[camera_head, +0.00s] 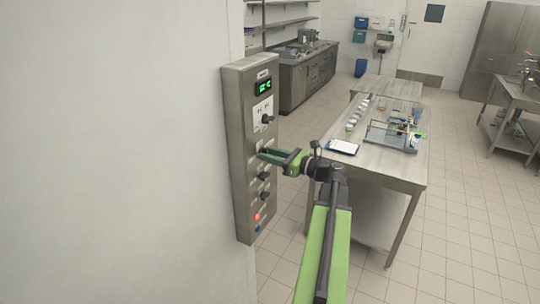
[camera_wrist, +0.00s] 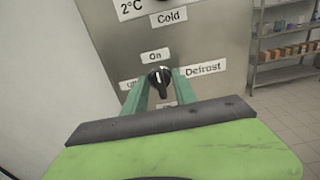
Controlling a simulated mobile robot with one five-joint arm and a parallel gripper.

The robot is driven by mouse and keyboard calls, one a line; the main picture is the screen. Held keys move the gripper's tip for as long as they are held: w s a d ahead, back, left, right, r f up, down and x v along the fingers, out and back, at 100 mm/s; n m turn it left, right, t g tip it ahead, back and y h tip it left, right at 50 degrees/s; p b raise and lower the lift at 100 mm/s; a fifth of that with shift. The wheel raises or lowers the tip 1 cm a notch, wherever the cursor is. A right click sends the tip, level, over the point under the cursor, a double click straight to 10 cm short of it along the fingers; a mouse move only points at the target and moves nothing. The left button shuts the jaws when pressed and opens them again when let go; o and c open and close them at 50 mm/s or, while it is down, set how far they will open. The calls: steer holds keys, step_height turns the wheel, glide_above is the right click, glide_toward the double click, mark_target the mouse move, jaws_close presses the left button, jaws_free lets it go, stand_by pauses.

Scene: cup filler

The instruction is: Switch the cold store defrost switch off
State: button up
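The defrost switch is a black rotary knob (camera_wrist: 159,77) on the grey cold store panel (camera_wrist: 205,40). In the wrist view its white mark seems to point up, towards the "On" label (camera_wrist: 155,55). A "Defrost" label (camera_wrist: 203,68) is on its right; a label at its left and one below are partly covered by my fingers. My gripper (camera_wrist: 161,86) is open, with one green finger on each side of the knob; I cannot tell whether either touches it. In the head view my gripper (camera_head: 264,154) reaches the panel (camera_head: 237,150) and hides this knob.
The panel also carries a green display (camera_head: 264,86), an upper knob (camera_head: 267,119), two lower knobs (camera_head: 264,176) and a red light (camera_head: 257,217). A white wall (camera_head: 120,150) is at the left. A steel table (camera_head: 385,170) with glassware and a clipboard stands at the right.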

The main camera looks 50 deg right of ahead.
steer(key=shift+c, duration=0.2)
jaws_close()
steer(key=shift+n, duration=0.4)
steer(key=n, duration=1.7)
steer(key=shift+a+f, duration=0.3)
stand_by(0.3)
